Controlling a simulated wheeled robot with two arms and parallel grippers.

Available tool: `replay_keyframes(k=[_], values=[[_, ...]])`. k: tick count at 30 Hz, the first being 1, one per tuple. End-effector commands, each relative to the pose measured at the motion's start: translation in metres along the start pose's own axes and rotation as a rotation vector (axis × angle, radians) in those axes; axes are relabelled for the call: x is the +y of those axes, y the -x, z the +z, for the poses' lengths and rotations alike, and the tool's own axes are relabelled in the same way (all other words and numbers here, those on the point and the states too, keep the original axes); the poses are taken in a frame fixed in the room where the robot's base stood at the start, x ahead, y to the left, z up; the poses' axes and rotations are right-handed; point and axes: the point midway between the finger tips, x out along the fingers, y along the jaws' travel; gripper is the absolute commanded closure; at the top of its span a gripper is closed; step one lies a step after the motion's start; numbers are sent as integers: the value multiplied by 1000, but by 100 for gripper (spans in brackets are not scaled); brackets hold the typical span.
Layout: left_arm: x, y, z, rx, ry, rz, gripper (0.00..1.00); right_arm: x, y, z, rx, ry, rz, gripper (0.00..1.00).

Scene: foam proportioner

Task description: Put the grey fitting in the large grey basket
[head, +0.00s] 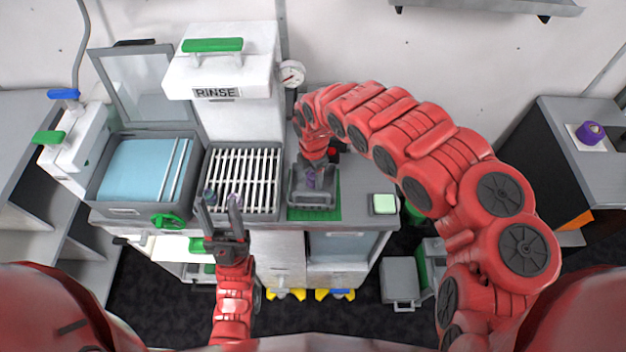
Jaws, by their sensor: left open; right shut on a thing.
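My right gripper (312,188) reaches down over the green mat (325,214) on the worktop. A grey bin (400,284), possibly the large grey basket, stands on the floor right of the bench. I cannot clearly make out a grey fitting elsewhere.
A grey tank of blue liquid (142,170) with a raised lid stands left of the rack. The white RINSE unit (226,85) stands behind it. A pale green block (384,203) lies at the worktop's right end. A purple ring (590,133) sits on the far right cabinet.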

Motion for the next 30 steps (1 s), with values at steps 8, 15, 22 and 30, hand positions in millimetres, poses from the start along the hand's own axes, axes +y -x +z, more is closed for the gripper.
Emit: replay_keyframes(k=[8,15,22,30], values=[[0,-6,-1,0,0,0,50,1,-29,0,0,-1,3,100],[0,-5,-1,0,0,0,50,1,-31,1,-2,-2,2,100],[0,-2,0,0,0,0,50,0,-34,1,-1,-2,1,41],[0,-3,0,0,0,0,50,0,-34,0,-1,-2,1,20]])
